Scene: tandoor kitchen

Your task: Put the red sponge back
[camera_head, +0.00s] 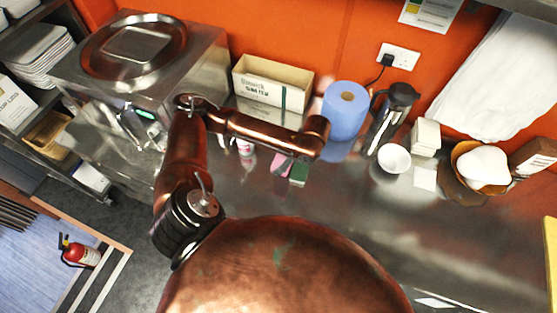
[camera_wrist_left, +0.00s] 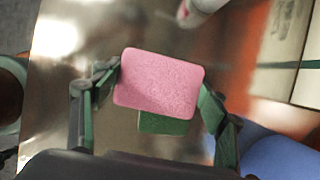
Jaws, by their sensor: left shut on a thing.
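The red sponge, pink in the pictures, lies flat across the middle of the left wrist view (camera_wrist_left: 160,82). My left gripper (camera_wrist_left: 158,92) has a finger at each side of it and is shut on it. In the head view the sponge (camera_head: 281,164) shows just below the end of my left arm, over the steel counter; that arm hides most of the gripper. A green block (camera_wrist_left: 164,123), perhaps another sponge, is partly covered by the red sponge. It also shows beside it in the head view (camera_head: 299,173). I cannot tell whether they touch. My right gripper is out of view.
A blue paper roll (camera_head: 346,111) and a cardboard box (camera_head: 271,83) stand behind. A small bottle (camera_head: 244,146) is left of the sponge. A black-topped flask (camera_head: 391,112) and white bowl (camera_head: 394,158) stand to the right. The steel counter (camera_head: 345,205) is clear in front.

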